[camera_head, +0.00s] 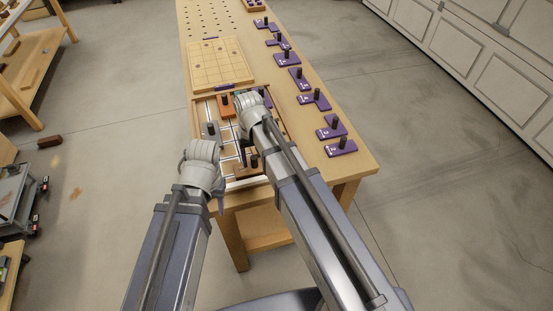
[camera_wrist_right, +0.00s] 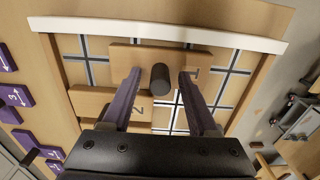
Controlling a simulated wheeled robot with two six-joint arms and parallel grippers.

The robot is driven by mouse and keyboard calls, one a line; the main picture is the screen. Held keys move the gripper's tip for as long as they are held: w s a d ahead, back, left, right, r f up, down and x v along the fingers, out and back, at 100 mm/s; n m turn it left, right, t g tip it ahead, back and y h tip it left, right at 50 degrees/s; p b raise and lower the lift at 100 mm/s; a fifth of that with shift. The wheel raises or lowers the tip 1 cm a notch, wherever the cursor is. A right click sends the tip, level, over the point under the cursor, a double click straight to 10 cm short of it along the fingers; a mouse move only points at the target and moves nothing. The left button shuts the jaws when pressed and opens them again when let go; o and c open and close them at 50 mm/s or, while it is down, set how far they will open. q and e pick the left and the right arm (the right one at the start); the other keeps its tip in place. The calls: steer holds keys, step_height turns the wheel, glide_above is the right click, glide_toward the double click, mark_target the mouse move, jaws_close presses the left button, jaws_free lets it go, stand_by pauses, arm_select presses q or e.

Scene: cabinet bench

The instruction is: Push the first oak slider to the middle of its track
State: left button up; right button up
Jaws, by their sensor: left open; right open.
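In the right wrist view, the light wooden slider marked 1 (camera_wrist_right: 126,56), with a dark upright peg (camera_wrist_right: 160,77), lies near the white rim of the track board. My right gripper (camera_wrist_right: 159,84) is open, with one finger on each side of the peg; I cannot tell whether they touch it. In the head view, this slider (camera_head: 243,172) appears at the board's near end, partly behind my right gripper (camera_head: 244,149). A slider marked 2 (camera_wrist_right: 95,101) sits beside it in the wrist view. My left gripper (camera_head: 219,203) is open and empty by the bench's near left corner.
The track board (camera_head: 197,112) also holds an orange-brown slider (camera_head: 227,107) and a grey one (camera_head: 210,132). Several purple plates with dark pegs, such as one near the front (camera_head: 340,148), line the bench's right side. A light grid board (camera_head: 220,65) lies beyond.

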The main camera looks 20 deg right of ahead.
mark_target(254, 157)
steer(key=shift+r+p, duration=3.3)
steer(key=shift+r, duration=0.25)
steer(key=shift+f, duration=0.1)
